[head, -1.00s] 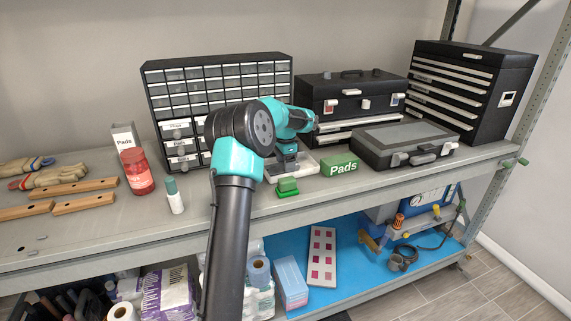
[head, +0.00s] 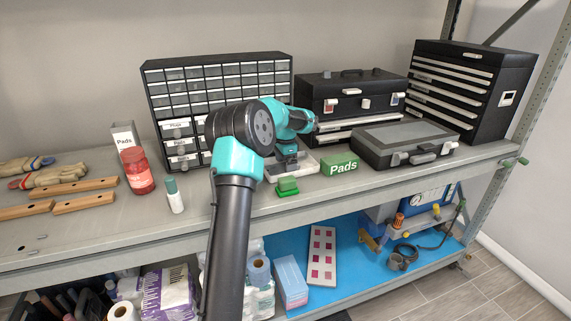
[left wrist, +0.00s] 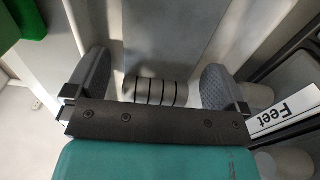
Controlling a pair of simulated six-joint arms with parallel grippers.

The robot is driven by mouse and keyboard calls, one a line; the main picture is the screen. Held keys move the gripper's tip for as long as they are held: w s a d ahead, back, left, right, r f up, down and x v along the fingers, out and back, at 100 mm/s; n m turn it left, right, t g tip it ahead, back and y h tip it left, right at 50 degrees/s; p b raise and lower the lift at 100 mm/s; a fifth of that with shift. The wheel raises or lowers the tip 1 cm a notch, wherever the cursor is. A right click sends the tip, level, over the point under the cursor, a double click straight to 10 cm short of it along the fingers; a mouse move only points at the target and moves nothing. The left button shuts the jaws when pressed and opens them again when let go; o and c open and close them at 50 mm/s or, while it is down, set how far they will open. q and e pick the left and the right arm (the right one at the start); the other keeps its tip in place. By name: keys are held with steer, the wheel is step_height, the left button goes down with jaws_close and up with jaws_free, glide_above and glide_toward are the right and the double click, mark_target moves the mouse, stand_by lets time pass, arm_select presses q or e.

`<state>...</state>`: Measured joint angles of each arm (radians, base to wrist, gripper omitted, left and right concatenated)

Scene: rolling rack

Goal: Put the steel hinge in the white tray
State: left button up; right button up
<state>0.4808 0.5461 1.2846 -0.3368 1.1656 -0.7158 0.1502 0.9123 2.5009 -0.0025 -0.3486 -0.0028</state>
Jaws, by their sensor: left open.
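The steel hinge (left wrist: 155,92) shows in the left wrist view as a grey ribbed barrel with dark seams. My left gripper (head: 288,166) points down at the white tray (head: 308,163) in front of the drawer cabinet. In the left wrist view the fingers of this gripper (left wrist: 155,84) are apart, one on each side of the hinge barrel. The hinge seems to lie within the tray's pale walls, partly covered by the gripper's black bar. I cannot tell if a finger touches it. In the head view the gripper hides the hinge. My right gripper is not in view.
Green blocks (head: 287,187) stand in front of the tray and a green Pads box (head: 340,166) to its right. The drawer cabinet (head: 219,91) is close behind. A black case (head: 405,144) stands further right. A white bottle (head: 174,195) and red jar (head: 137,172) are left.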

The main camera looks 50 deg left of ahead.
arm_select(q)
step_height(320, 180, up, 12)
steer(key=shift+r, duration=0.15)
stand_by(0.4)
stand_by(0.6)
